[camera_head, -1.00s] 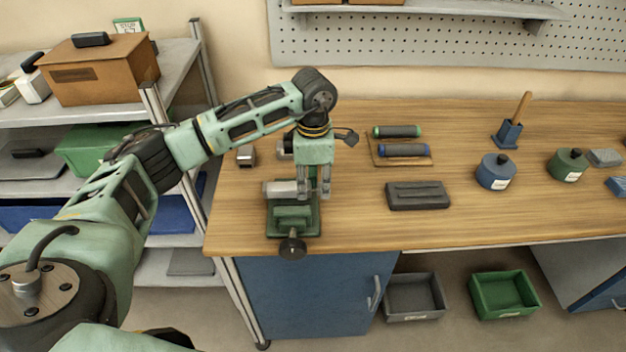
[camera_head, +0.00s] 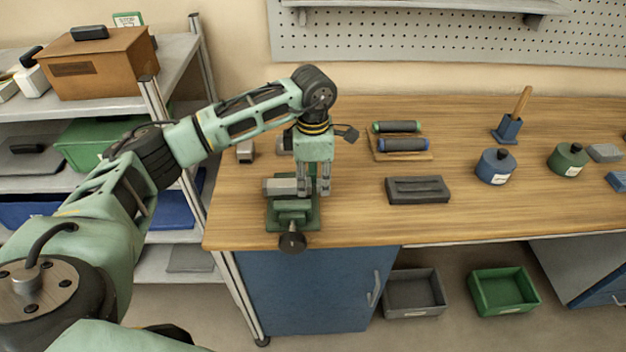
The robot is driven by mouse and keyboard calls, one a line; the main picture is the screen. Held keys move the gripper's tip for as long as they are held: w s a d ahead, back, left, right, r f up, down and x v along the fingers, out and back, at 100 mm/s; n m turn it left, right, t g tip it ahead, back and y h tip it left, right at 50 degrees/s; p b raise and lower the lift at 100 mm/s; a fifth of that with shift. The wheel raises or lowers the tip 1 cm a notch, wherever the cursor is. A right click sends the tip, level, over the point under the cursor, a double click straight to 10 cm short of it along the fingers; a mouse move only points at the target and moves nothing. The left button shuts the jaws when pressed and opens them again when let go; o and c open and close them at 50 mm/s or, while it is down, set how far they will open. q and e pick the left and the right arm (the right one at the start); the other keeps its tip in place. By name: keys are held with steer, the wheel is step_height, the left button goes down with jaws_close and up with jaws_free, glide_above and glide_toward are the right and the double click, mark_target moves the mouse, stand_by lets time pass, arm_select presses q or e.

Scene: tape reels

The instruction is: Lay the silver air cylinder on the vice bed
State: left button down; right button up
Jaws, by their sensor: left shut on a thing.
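The green vice (camera_head: 307,219) stands at the left front of the workbench, its dark knob facing the front edge. My left gripper (camera_head: 313,192) points straight down over the vice bed. It is shut on the silver air cylinder (camera_head: 279,187), which lies level and sticks out to the left of the fingers. The fingers hide part of the cylinder. The cylinder is at or just above the vice jaws; I cannot tell whether it touches the bed. My right gripper is out of view.
A green-ended roller (camera_head: 397,127) and a blue-ended roller (camera_head: 403,145) lie on a wooden board. A dark grey block (camera_head: 417,190), a blue pot (camera_head: 496,167) and a green pot (camera_head: 568,160) stand to the right.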

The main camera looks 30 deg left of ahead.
arm_select(q)
steer(key=shift+s+a+f, duration=0.1)
steer(key=shift+s+f, duration=0.1)
steer(key=shift+f, duration=0.35)
steer(key=c, duration=1.9)
jaws_free()
steer(key=shift+f, duration=0.1)
steer(key=o, duration=0.5)
steer(key=shift+w, duration=0.3)
steer(key=shift+a, duration=0.1)
